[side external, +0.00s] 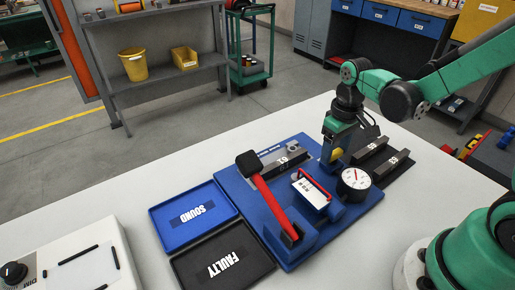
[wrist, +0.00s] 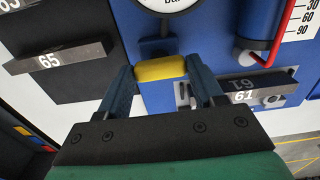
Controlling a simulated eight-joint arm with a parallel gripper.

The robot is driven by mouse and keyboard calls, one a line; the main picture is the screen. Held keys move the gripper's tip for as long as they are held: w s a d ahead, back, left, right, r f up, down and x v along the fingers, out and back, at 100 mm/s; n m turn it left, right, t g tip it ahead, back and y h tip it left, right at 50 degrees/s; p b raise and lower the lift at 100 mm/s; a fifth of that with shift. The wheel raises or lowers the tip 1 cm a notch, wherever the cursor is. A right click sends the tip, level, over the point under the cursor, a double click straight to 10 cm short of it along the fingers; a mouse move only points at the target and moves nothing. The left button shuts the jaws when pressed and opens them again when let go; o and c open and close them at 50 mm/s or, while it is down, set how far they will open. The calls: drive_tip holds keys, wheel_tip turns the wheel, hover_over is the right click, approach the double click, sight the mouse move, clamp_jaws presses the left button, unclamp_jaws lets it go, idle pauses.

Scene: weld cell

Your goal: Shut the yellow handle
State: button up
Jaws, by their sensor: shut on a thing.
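The yellow handle (wrist: 161,69) is a short, rounded bar on the blue fixture (side external: 230,187). In the wrist view it lies between the two blue fingertips of my gripper (wrist: 165,82), which is shut on it. In the side view a yellow patch of the handle (side external: 337,154) shows just below my gripper (side external: 333,150), at the fixture's far right. My wrist and fingers partly hide it there. A round white gauge (side external: 355,179) stands beside it on the fixture.
A red lever (side external: 272,203) with a black knob and a small red-handled scale (side external: 311,190) stand on the fixture. Grey bars (side external: 371,147) marked with numbers lie on a black rack at right. Blue SOUND (side external: 160,213) and black FAULTY (side external: 178,263) trays lie at left.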

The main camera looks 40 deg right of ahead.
sight(335, 152)
idle(0.4)
drive_tip(key=o, duration=1)
drive_tip(key=shift+r, duration=2.85)
drive_tip(key=s+a+r+t, duration=0.2)
drive_tip(key=a+r+t, duration=0.2)
drive_tip(key=t, duration=0.3)
drive_tip(key=shift+s+a, duration=0.3)
drive_tip(key=shift+a, duration=0.3)
